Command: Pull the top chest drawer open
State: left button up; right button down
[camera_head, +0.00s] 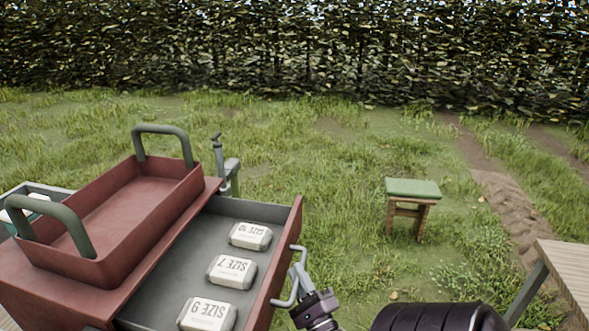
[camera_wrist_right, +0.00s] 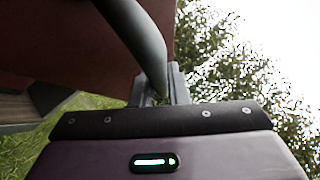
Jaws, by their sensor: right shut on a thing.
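The top chest drawer (camera_head: 168,287) is grey inside with a red front, and it stands pulled out from the red chest (camera_head: 50,300). Three white blocks lie in it, lettered SIZE with differing marks. Its grey bar handle (camera_head: 291,278) is on the front face. My right gripper (camera_head: 298,277) is at this handle, shut on it. In the right wrist view the handle (camera_wrist_right: 142,40) passes between the fingers (camera_wrist_right: 165,88), with the red drawer front (camera_wrist_right: 75,35) behind. My left gripper is not in view.
A red tray (camera_head: 185,190) with two grey-green hoop handles sits on the chest. A grey tap-like fitting (camera_head: 219,160) stands behind it. A stool with a green top (camera_head: 413,188) stands on the grass, and a wooden table (camera_head: 570,265) is at the right edge. Grass between is open.

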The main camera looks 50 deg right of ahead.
jog(key=shift+f, duration=0.1)
jog(key=c, duration=1.4)
grip_release()
jog(key=b+v, duration=0.2)
jog(key=v, duration=0.5)
jog(key=shift+s+a+b, duration=0.25)
jog(key=shift+s+b, duration=0.05)
jog(key=shift+s, duration=0.05)
